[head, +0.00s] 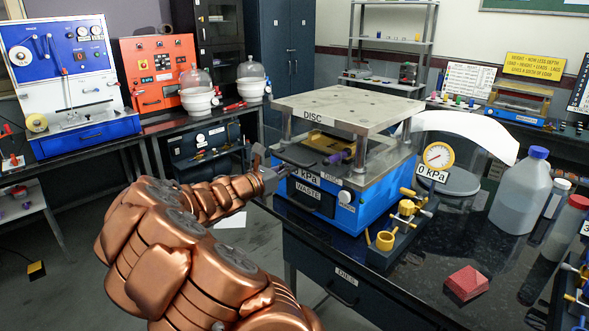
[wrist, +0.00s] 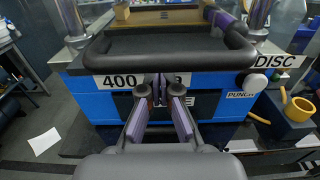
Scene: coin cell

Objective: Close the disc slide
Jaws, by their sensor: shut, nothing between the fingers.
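The blue press machine (head: 345,215) stands on the dark bench, with a grey top plate labelled DISC (head: 345,108) on metal posts. The disc slide (head: 300,157) is a dark flat tray sticking out at the front under that plate. In the wrist view the slide (wrist: 165,43) has a thick dark rounded rim, with its front bar across the picture. My gripper (head: 270,172) is at the front left of the machine. In the wrist view my gripper (wrist: 160,92) is shut and empty, its purple pads just below the front bar. Whether it touches the bar I cannot tell.
A WASTE drawer (head: 309,192) and a white PUNCH knob (wrist: 257,83) are on the machine's front. A yellow tool stand (head: 400,225), round gauge (head: 438,156), bottle (head: 521,190) and red block (head: 466,283) stand on the bench. The floor to the left is open.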

